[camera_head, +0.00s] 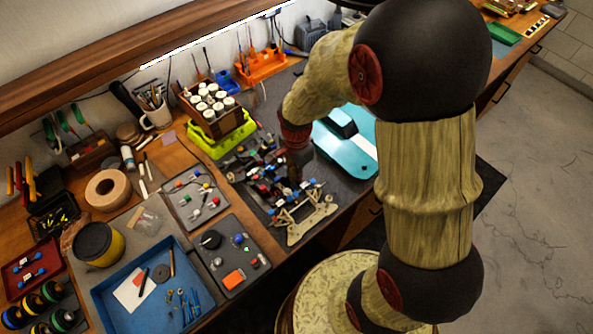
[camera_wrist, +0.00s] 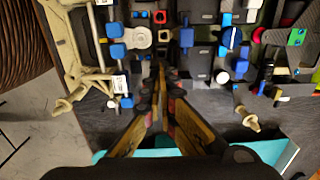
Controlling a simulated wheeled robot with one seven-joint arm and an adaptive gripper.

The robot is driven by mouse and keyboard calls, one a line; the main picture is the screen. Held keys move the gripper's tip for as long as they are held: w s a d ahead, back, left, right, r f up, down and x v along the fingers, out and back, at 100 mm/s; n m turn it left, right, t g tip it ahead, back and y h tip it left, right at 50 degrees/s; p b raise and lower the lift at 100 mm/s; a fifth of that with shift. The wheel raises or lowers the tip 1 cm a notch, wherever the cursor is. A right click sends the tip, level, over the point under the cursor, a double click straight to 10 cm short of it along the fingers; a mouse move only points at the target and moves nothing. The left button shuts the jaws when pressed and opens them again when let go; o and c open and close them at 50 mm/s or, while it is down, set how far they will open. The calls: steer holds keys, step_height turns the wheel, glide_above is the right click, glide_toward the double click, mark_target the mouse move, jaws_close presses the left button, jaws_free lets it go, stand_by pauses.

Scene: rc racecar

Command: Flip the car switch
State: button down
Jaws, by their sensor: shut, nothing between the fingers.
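The RC car chassis (camera_head: 306,213) lies on a dark mat on the workbench, its beige bumper toward the front edge. In the wrist view the chassis (camera_wrist: 68,38) fills the upper part, with blue, black and red electronic parts. I cannot tell which small part is the switch. My gripper (camera_head: 294,181) points down over the chassis. In the wrist view its fingers (camera_wrist: 162,72) are shut with nothing between them, their tips over the middle of the chassis near the lower edge. I cannot tell whether the tips touch it.
A teal car body shell (camera_head: 345,152) lies right of the chassis, close to my arm. Grey parts trays (camera_head: 232,280) and a blue tray (camera_head: 110,310) stand to the left. A green-yellow crate (camera_head: 218,143) stands behind. Open floor (camera_head: 530,220) lies to the right.

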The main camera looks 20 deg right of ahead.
steer(key=shift+f, duration=0.15)
steer(key=shift+s+a+f+h+b, duration=0.15)
steer(key=shift+a+f+h+b, duration=0.25)
steer(key=shift+h+b, duration=0.5)
steer(key=shift+s+d+t, duration=0.1)
steer(key=shift+d+t, duration=0.1)
steer(key=shift+t, duration=0.1)
steer(key=shift+d, duration=0.15)
steer(key=shift+w+d, duration=0.2)
steer(key=shift+d, duration=0.4)
